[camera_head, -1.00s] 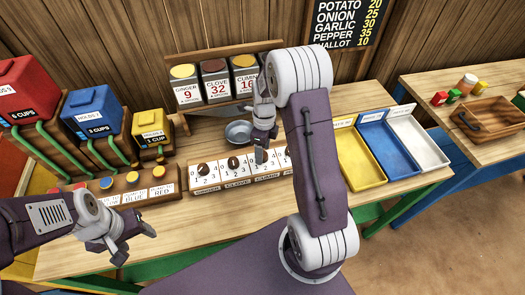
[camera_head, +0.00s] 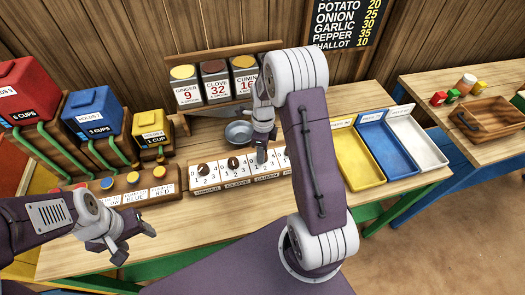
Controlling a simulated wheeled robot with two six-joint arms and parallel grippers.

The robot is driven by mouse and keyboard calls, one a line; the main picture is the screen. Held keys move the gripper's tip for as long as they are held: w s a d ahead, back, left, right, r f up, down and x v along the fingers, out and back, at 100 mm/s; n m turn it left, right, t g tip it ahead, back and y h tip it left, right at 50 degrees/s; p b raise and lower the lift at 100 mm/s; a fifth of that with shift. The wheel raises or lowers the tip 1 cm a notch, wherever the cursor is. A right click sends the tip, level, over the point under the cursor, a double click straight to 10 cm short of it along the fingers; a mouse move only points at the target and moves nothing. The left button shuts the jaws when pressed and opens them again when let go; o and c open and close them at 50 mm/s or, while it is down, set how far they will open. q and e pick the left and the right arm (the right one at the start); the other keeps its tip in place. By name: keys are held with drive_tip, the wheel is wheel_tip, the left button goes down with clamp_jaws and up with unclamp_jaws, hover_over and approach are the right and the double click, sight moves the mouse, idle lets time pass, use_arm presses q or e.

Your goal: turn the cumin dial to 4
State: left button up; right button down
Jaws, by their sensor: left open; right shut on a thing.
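The cumin dial is on the white dial panel (camera_head: 207,184), third from the left, above the label reading cumin. My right gripper (camera_head: 262,152) is over that dial, pointing down, and is shut on it. The gripper hides the knob, so I cannot read which number it points to. The ginger dial (camera_head: 204,170) and the clove dial (camera_head: 234,163) show to its left with their dark knobs. My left gripper (camera_head: 132,245) is open and empty, above the front left of the table, apart from everything.
Spice tins (camera_head: 215,81) stand on a shelf behind the panel, with a metal bowl (camera_head: 238,133) below. Yellow, blue and white trays (camera_head: 386,148) lie to the right. Red, blue and yellow dispensers (camera_head: 97,114) stand at the left. My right arm hides the panel's right end.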

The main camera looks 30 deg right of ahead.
drive_tip(key=n+p, duration=0.1)
drive_tip(key=n, duration=0.1)
drive_tip(key=shift+r+n, duration=0.15)
drive_tip(key=shift+n, duration=0.15)
drive_tip(key=n+p, duration=0.1)
drive_tip(key=n, duration=0.2)
drive_tip(key=shift+w+n, duration=0.1)
drive_tip(key=shift+n, duration=0.2)
drive_tip(key=n+p, duration=0.1)
drive_tip(key=n, duration=0.5)
drive_tip(key=shift+a+h, duration=0.15)
drive_tip(key=shift+h, duration=0.25)
drive_tip(key=n+p, duration=0.1)
drive_tip(key=n, duration=0.5)
drive_tip(key=shift+n, duration=0.3)
drive_tip(key=n, duration=0.3)
drive_tip(key=shift+n+t+h+p, duration=0.3)
drive_tip(key=shift+p, duration=0.05)
drive_tip(key=shift+n+p, duration=0.3)
drive_tip(key=shift+n, duration=1.3)
drive_tip(key=c, duration=0.9)
unclamp_jaws()
drive_tip(key=shift+s, duration=0.25)
